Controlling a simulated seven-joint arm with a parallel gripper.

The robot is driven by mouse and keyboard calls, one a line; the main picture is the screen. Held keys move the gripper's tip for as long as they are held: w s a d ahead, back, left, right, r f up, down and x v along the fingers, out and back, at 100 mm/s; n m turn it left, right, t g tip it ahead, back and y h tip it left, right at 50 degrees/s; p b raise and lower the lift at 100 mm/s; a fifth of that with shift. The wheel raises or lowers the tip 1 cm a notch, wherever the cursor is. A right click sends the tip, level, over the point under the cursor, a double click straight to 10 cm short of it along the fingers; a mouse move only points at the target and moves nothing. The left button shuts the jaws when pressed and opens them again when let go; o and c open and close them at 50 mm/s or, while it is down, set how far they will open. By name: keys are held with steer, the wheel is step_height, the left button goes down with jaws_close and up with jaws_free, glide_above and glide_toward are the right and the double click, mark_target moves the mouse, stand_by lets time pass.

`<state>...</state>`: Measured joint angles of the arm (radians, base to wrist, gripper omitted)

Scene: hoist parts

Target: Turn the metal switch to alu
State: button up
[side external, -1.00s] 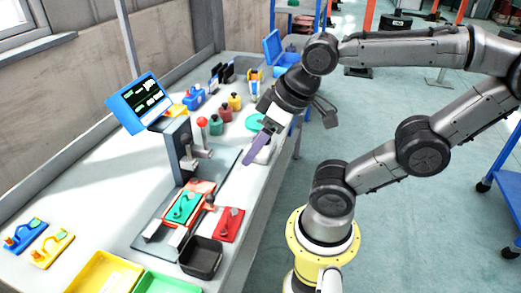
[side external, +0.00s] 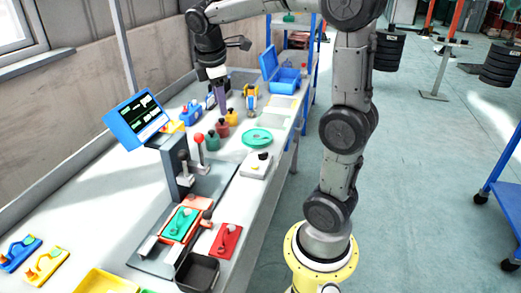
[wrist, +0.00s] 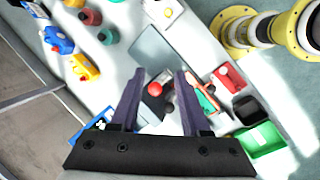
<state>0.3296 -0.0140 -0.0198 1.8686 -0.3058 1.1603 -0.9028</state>
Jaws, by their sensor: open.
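A small white box with a black knob (side external: 257,165), which looks like the metal switch, sits near the bench's right edge, in front of a round green dish. It also shows at the top of the wrist view (wrist: 162,12). Its markings and the knob's setting are too small to read. My gripper (side external: 221,104) points down over the back part of the bench, behind and left of the switch box and apart from it. In the wrist view my gripper (wrist: 160,76) has its two purple fingers spread with nothing between them.
A press with a red ball lever (side external: 199,138) and a tilted blue screen (side external: 139,110) stand left of the box. Several coloured weights (side external: 222,128) stand near my gripper. The green dish (side external: 257,137) lies just behind the box. A black bin (side external: 197,272) is in front.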

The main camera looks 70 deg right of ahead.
steer(key=w+d+f+g, duration=0.2)
steer(key=d+f+g, duration=0.1)
steer(key=d+f, duration=0.55)
steer(key=m+g+y, duration=0.2)
glide_toward(263, 153)
steer(key=x, duration=0.8)
jaws_close()
